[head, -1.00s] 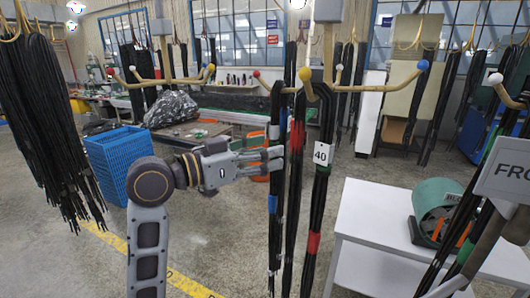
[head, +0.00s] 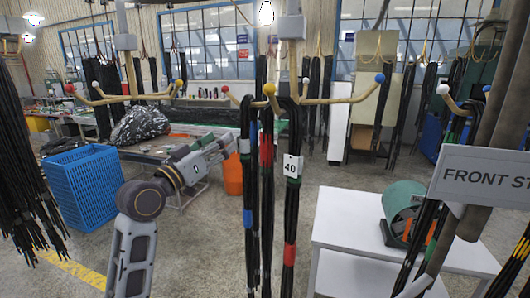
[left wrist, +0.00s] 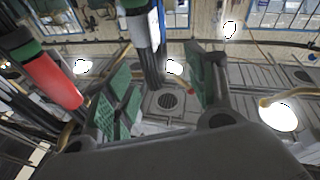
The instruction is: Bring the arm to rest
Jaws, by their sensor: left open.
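My left gripper (head: 226,146) is open in the head view, its fingers pointing right and up, just left of the hanging hoses. I see nothing held in it. In the left wrist view its two fingers (left wrist: 158,88) with green pads stand apart. The dark hoses (head: 266,205) hang from a tan rack (head: 330,101) with coloured ball ends. They carry red, blue and green bands and a white tag (head: 292,167) reading 40. A red-banded hose (left wrist: 52,80) is close at the left of the wrist view. My right gripper is not in view.
A blue crate (head: 80,190) stands on the floor left of my arm. A white table (head: 345,222) with a green machine (head: 403,205) stands at right. A sign (head: 485,178) and more hoses are near at the right edge. Dark hoses (head: 28,150) hang at far left.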

